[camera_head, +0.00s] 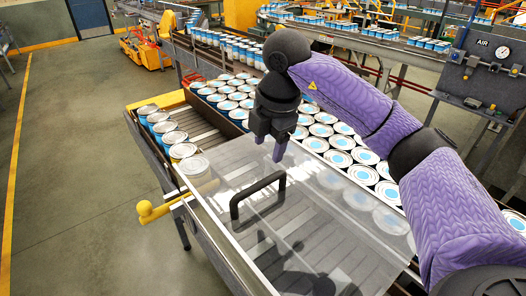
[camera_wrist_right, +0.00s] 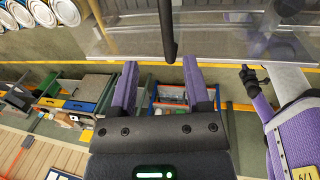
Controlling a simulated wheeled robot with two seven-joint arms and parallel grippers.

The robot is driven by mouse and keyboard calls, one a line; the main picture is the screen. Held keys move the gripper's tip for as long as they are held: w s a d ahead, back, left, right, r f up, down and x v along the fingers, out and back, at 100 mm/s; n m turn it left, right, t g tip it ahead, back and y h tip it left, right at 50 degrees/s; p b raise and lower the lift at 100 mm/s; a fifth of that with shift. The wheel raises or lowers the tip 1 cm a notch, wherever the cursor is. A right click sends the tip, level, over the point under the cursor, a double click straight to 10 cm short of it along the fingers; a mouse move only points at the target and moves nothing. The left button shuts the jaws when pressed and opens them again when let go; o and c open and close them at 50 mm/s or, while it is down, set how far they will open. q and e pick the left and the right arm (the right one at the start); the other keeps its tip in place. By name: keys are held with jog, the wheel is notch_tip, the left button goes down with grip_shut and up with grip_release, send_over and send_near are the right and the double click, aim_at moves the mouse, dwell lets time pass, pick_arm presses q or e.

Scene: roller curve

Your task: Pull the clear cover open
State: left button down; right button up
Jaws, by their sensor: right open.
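The clear cover (camera_head: 340,215) is a flat transparent sheet lying over the near part of the roller conveyor. A black bar handle (camera_head: 258,196) stands on it near its left side. My right gripper (camera_head: 272,150) is open and empty, above and just behind the handle, pointing down. In the right wrist view, my right gripper (camera_wrist_right: 160,75) has its two purple fingers apart. The handle (camera_wrist_right: 168,30) shows ahead of and roughly between them, with the cover (camera_wrist_right: 215,35) behind it. A purple arm of mine at the right ends in a small dark gripper (camera_wrist_right: 250,82); its fingers are unclear.
Cans (camera_head: 165,128) line the left lane, and many more (camera_head: 225,95) fill the lane behind the cover. An air gauge panel (camera_head: 488,62) stands at the right. Floor (camera_head: 75,150) to the left is clear.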

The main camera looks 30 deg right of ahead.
aim_at(261, 182)
jog(key=f, duration=0.3)
jog(key=f+p, duration=0.1)
jog(key=f, duration=0.2)
jog(key=w+f+p, duration=0.1)
jog(key=f, duration=0.1)
jog(key=shift+a+f, duration=0.4)
jog(key=shift+s+a+f, duration=0.1)
jog(key=shift+a+f, duration=0.05)
jog(key=shift+f, duration=0.1)
jog(key=c, duration=0.6)
pick_arm(q)
jog(key=shift+s+a+r, duration=0.2)
jog(key=shift+s+r, duration=0.1)
jog(key=shift+r, duration=0.2)
jog(key=shift+s+a+r, duration=0.15)
jog(key=shift+s+r, duration=0.15)
jog(key=shift+r, duration=0.2)
pick_arm(e)
grip_shut()
jog(key=shift+r, duration=0.1)
